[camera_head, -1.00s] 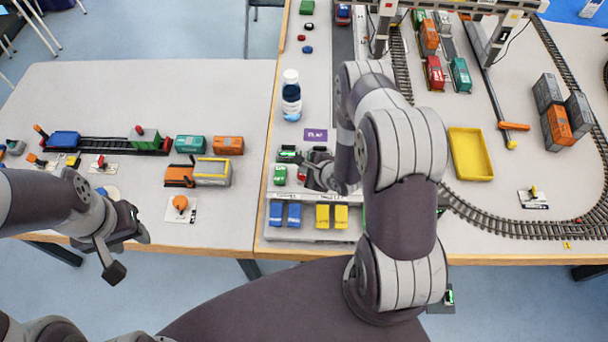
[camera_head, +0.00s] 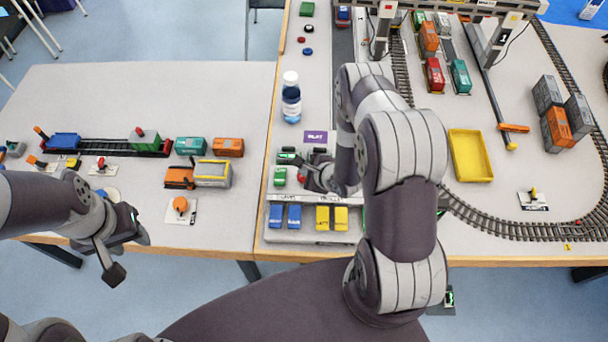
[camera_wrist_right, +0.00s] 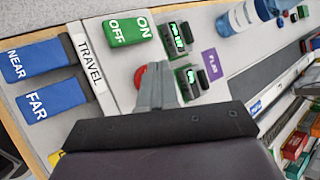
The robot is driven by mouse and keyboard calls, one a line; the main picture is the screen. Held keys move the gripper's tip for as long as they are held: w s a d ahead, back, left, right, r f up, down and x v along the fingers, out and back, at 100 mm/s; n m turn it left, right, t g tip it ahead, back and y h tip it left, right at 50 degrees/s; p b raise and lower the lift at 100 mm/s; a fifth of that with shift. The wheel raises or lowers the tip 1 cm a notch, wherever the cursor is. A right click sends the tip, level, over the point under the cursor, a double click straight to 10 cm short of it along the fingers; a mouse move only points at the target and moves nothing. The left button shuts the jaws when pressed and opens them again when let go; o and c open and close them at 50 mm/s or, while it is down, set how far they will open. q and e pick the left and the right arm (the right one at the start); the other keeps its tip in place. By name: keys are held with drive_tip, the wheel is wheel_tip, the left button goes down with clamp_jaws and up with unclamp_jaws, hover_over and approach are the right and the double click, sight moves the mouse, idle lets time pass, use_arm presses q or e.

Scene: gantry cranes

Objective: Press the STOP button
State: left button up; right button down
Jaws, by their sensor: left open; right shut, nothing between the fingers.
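The red round button (camera_wrist_right: 139,77) shows in the right wrist view, partly hidden behind my right gripper's fingers; no STOP lettering is readable on it. It sits on the control panel between the green ON/OFF keys (camera_wrist_right: 129,31) and the small display modules (camera_wrist_right: 187,83). My right gripper (camera_wrist_right: 157,68) is shut and empty, its tips over or beside the red button. I cannot tell whether they touch it. In the head view my right gripper (camera_head: 316,178) is low over the panel. My left gripper (camera_head: 128,254) is open and empty in front of the left table.
Blue NEAR and FAR keys (camera_head: 285,216) and yellow keys (camera_head: 331,218) line the panel's front. A bottle (camera_head: 291,98) stands behind the panel. A yellow tray (camera_head: 470,156) and track lie to the right. Toy trains and wagons (camera_head: 190,146) occupy the left table.

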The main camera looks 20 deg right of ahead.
idle(0.8)
drive_tip(key=shift+f+b, duration=0.35)
drive_tip(key=shift+f, duration=0.1)
drive_tip(key=shift+f+b, duration=0.3)
drive_tip(key=shift+f, duration=0.05)
idle(0.4)
drive_tip(key=shift+r, duration=0.1)
drive_tip(key=shift+r+p, duration=0.7)
drive_tip(key=shift+p, duration=0.05)
wheel_tip(320, 180, up, 5)
drive_tip(key=p, duration=0.4)
drive_tip(key=shift+p, duration=0.3)
idle(0.5)
